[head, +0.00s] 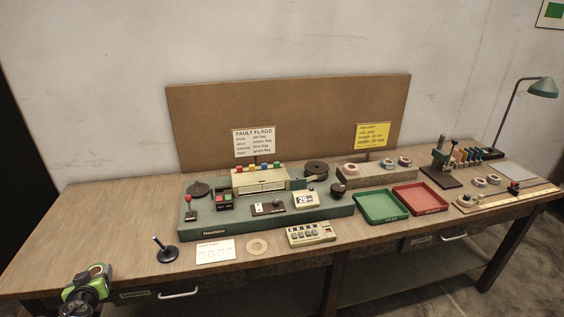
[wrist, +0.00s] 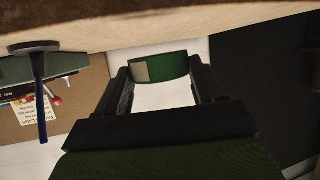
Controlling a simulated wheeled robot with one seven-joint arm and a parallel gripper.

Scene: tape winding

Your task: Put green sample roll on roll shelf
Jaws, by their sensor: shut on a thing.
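The green sample roll (wrist: 172,67) is gripped between the two fingers of my gripper (wrist: 160,80) in the wrist view; a pale patch shows on its side. In the head view the roll (head: 104,272) and my gripper (head: 88,287) are at the lower left, by the table's front left corner. A low grey-brown block that looks like the roll shelf (head: 358,177) stands at the back, right of centre, below a yellow note. Several rolls sit on it. My gripper is far to the left of it.
A green winding machine (head: 240,224) fills the middle of the table (head: 95,215). Before it are a black stand with a pin (head: 167,255), a card, a flat ring and a keyed box (head: 312,235). Green (head: 381,219) and red trays stand in front of the shelf.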

